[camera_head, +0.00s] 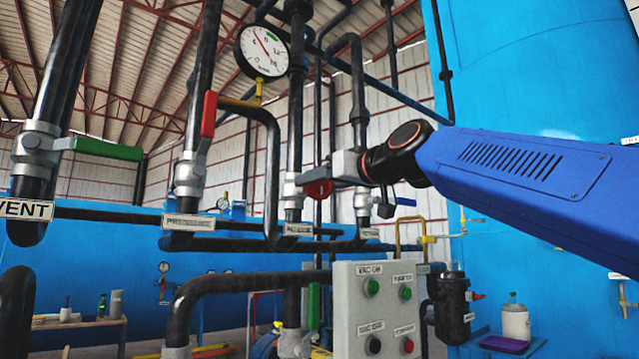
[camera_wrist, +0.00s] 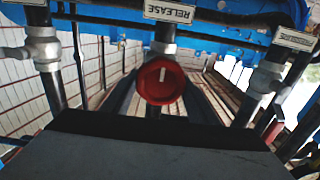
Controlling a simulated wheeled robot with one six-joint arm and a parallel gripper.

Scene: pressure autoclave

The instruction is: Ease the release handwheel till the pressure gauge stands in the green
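The release handwheel is a round red knob with a white mark pointing up in the wrist view (camera_wrist: 161,82), below a RELEASE label. It also shows in the head view (camera_head: 318,189), on a dark vertical pipe. My gripper (camera_head: 338,172) is at the handwheel. In the wrist view its dark fingers (camera_wrist: 161,96) lie on either side of the red knob, close to its rim; I cannot tell whether they touch it. The pressure gauge (camera_head: 263,51) has a white face and a red needle leaning up and left. A small green area shows near the top; the exact reading is too small to tell.
A red-handled valve (camera_head: 209,114) and a green-handled valve (camera_head: 108,149) stand on pipes to the left. A grey button box (camera_head: 378,308) is below my gripper. A large blue tank (camera_head: 540,80) is at right. Pipes run close around the handwheel.

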